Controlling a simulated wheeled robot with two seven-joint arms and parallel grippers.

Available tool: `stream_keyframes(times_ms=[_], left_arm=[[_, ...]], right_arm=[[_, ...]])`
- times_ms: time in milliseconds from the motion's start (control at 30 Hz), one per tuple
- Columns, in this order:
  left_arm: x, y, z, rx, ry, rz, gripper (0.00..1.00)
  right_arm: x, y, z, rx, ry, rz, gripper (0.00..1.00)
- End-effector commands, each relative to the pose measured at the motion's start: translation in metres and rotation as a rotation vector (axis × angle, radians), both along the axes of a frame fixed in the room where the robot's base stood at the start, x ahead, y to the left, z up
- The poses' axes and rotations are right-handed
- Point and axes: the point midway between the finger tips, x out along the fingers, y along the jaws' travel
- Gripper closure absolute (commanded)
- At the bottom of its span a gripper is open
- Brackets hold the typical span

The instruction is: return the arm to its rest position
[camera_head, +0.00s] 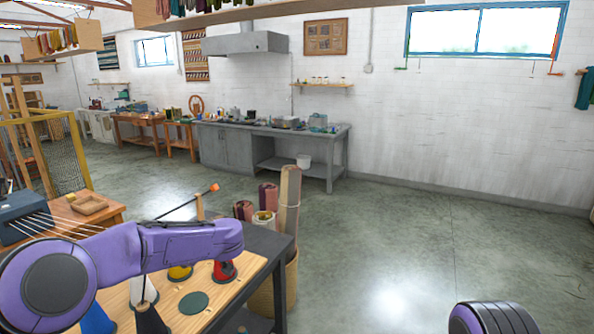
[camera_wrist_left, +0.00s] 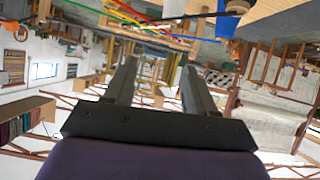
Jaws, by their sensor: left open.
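My left arm (camera_head: 150,250) is purple and reaches in from the left across the table in the head view. Its gripper cannot be made out there. In the left wrist view my left gripper (camera_wrist_left: 158,70) is open, its two dark fingers apart with nothing between them. The wrist view looks out over the room at a tilted, upside-down angle. A purple part of my right arm (camera_head: 490,319) shows at the bottom right of the head view; its gripper is out of frame.
A dark table (camera_head: 262,240) bears a wooden board with a red skein (camera_head: 223,272), a yellow one (camera_head: 180,273) and a green disc (camera_head: 193,303). Tall rolls (camera_head: 289,200) stand in a basket (camera_head: 262,300) beside it. The concrete floor (camera_head: 400,250) to the right is clear.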

Motion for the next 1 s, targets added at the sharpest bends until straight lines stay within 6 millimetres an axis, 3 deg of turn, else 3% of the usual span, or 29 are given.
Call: stream_keyframes(times_ms=[167, 367, 567, 667, 767, 900, 1000], left_arm=[[0.007, -0.007, 0.001, -0.025, -0.116, 0.014, 0.45], [0.006, -0.012, -0.014, -0.019, -0.25, -0.014, 0.45], [-0.017, -0.017, -0.076, -0.013, -0.328, -0.136, 0.45], [-0.039, -0.02, -0.119, -0.033, -0.319, -0.212, 0.45], [-0.075, -0.024, -0.171, -0.075, -0.274, -0.299, 0.45], [-0.146, -0.026, -0.246, -0.171, -0.15, -0.403, 0.45], [-0.207, -0.025, -0.289, -0.246, -0.034, -0.452, 0.45]], right_arm=[[0.001, 0.0, 0.0, 0.0, -0.002, 0.0, 1.0], [0.001, 0.0, 0.0, 0.0, -0.002, 0.0, 1.0], [0.001, 0.0, -0.002, 0.0, -0.001, 0.0, 1.0], [0.001, 0.0, -0.004, 0.0, -0.001, 0.0, 1.0], [0.001, 0.0, -0.006, 0.0, -0.001, 0.0, 1.0], [0.001, 0.0, -0.01, 0.0, -0.001, 0.0, 1.0], [0.001, 0.0, -0.012, 0.0, -0.001, 0.0, 1.0]])
